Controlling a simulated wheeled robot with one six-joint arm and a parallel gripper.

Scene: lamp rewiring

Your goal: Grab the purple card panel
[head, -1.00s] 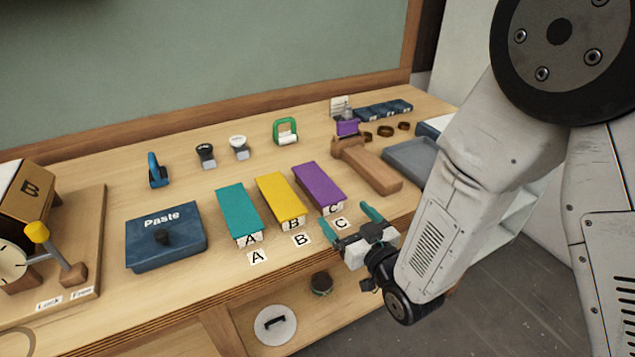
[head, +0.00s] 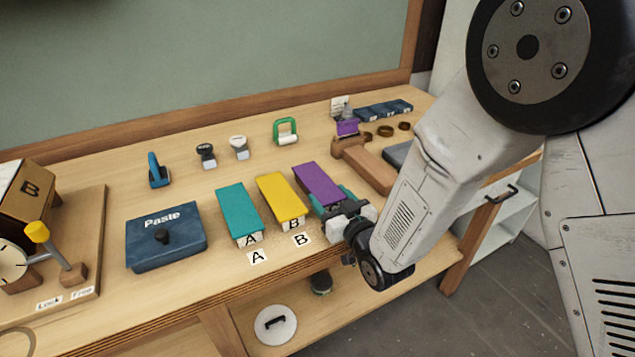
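The purple card panel (head: 316,181) lies flat on the bench, the rightmost of three coloured panels. My gripper (head: 331,199) is at its near end, one teal finger on each side of the panel. The gripper body covers the panel's near edge and the C label. Whether the fingers press on the panel or stand slightly apart from it cannot be made out.
The yellow panel (head: 281,196) lies close to the left of the purple one, with the teal panel (head: 237,210) beyond it. A wooden block (head: 368,170) lies to the right. A blue Paste box (head: 166,239) stands further left. The bench's front edge runs below my gripper.

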